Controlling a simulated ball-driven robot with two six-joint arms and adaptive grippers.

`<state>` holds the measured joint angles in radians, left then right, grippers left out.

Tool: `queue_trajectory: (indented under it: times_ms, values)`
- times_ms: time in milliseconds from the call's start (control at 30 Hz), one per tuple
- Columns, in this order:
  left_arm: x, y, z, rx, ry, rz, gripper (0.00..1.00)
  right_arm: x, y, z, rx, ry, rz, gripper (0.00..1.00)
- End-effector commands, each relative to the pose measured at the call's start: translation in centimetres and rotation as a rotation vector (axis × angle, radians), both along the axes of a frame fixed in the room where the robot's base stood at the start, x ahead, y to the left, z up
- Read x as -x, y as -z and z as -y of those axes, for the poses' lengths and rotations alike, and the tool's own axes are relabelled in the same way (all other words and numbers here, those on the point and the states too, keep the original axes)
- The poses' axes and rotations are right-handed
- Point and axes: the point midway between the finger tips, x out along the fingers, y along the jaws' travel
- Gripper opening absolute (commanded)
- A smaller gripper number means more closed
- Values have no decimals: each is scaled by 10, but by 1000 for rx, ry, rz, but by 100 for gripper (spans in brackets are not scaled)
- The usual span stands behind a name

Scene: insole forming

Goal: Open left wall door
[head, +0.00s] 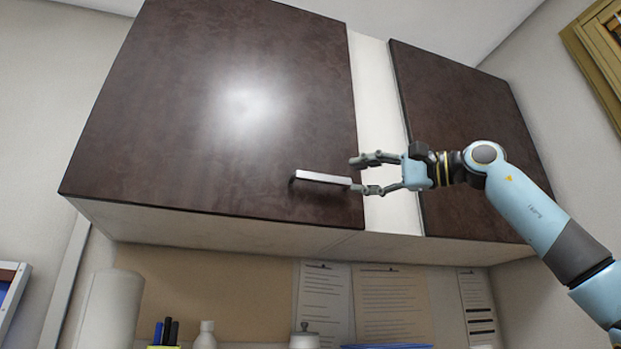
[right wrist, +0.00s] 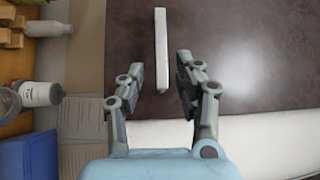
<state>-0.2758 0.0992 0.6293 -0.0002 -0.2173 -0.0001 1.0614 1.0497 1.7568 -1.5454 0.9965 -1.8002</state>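The left wall door (head: 220,100) is a large dark brown panel on the wall cabinet, flush with the cabinet as far as I can tell. Its handle (head: 322,178) is a pale bar near the lower right corner. My right gripper (head: 354,176) is open at the right end of the handle. In the right wrist view, the handle (right wrist: 161,50) points in between the fingers of the right gripper (right wrist: 164,72), with a gap on both sides. The fingers do not appear to touch it. My left gripper is not in view.
A second dark door (head: 460,140) is to the right, past a white strip (head: 376,120). Below the cabinet are pinned papers (head: 392,300), a white bottle (head: 205,335), pens and a white cylinder (head: 108,310).

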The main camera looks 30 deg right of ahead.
Motion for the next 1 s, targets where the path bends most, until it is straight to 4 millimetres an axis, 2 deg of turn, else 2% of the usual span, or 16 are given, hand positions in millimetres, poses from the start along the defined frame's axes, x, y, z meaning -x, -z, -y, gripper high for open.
queue_trajectory:
  times_ms: [100,200,267,433,633,867,1000]
  values:
    - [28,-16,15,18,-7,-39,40,-19,-9,-14,-6,-8,0,34]
    - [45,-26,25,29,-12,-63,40,-37,-12,-26,-7,-8,-1,34]
    - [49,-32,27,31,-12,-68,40,-47,-14,-31,-9,-9,-1,34]
    - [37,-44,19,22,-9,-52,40,-68,-15,-44,-6,-6,-1,34]
    - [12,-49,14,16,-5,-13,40,-78,-14,-50,-3,-4,-1,34]
    - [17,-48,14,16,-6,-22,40,-78,-13,-50,-4,-3,-1,34]
    - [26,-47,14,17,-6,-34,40,-78,-13,-50,-4,-3,-1,16]
